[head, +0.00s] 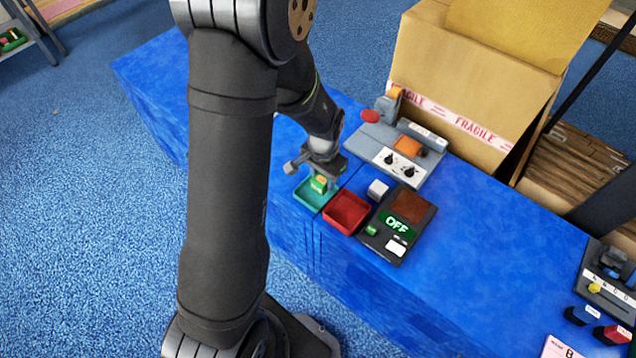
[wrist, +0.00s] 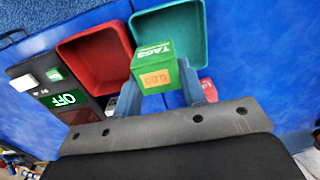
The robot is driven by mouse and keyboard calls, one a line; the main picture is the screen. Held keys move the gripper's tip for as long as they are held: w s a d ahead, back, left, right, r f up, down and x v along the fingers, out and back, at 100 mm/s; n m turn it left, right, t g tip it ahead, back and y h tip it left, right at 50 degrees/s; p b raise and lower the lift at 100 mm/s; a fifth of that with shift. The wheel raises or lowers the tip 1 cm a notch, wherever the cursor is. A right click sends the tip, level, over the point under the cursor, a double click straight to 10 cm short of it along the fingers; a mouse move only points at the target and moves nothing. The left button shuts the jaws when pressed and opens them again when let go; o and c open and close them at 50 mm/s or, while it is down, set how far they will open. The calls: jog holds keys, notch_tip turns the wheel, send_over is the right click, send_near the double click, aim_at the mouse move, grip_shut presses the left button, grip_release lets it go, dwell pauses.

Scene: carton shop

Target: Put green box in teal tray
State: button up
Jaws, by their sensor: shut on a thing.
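My gripper (head: 320,180) is shut on the green box (head: 318,187). In the wrist view the green box (wrist: 152,52) sits between the two fingers of my gripper (wrist: 160,84), with "TAGS" on its green face and an orange label on another. The teal tray (head: 308,196) lies on the blue table, with the box over it in the head view. In the wrist view the teal tray (wrist: 190,22) shows behind the box, its visible floor bare. I cannot tell whether the box touches the tray floor.
A red tray (head: 347,211) stands right beside the teal one and looks empty. A dark panel with an "OFF" display (head: 398,224) and a white block (head: 378,189) are to its right. A grey control station (head: 402,155) and a large carton (head: 470,85) stand behind.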

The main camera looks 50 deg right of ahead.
aim_at(318, 184)
jog(key=shift+w+d+f, duration=0.15)
jog(key=shift+w+f, duration=0.5)
jog(key=shift+w, duration=0.3)
jog(key=shift+f, duration=1.9)
jog(key=o, duration=1)
jog(key=shift+f, duration=0.15)
jog(key=shift+o, duration=0.2)
notch_tip(318, 184, up, 12)
jog(key=shift+r, duration=0.2)
jog(key=shift+f, duration=0.1)
notch_tip(318, 184, down, 12)
jog(key=shift+f, duration=0.1)
jog(key=shift+r, duration=1.55)
